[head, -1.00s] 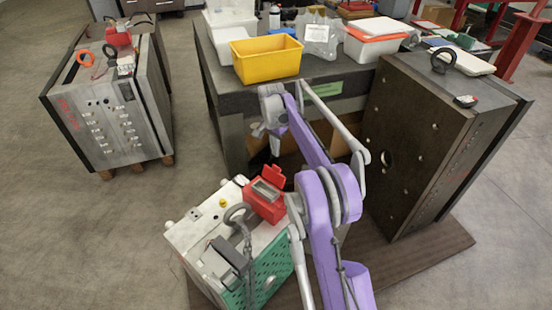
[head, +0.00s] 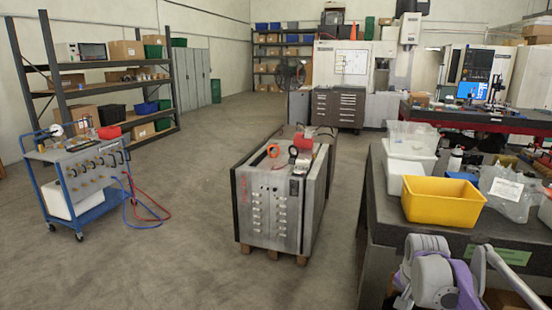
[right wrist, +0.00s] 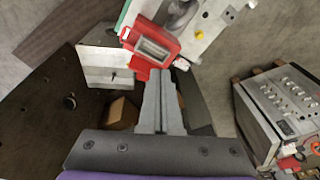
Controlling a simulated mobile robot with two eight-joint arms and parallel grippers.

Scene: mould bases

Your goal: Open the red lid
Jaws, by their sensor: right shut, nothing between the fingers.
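In the right wrist view, a red box (right wrist: 164,29) sits at the corner of a pale mould base (right wrist: 208,25), with a grey rectangular recess showing in its top. Its red lid cannot be clearly told apart from the body from this angle. My right gripper (right wrist: 160,76) is shut and empty, its fingertips just below the box in the picture. Whether they touch it cannot be told. The head view now looks away from this box and shows only part of my arm at the bottom right. My left gripper is not in view.
A grey mould base (head: 274,208) with a smaller red object (head: 302,140) on top stands mid-floor. A yellow bin (head: 442,203) sits on the dark table (head: 385,232) at right. A blue cart (head: 60,200) stands at left.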

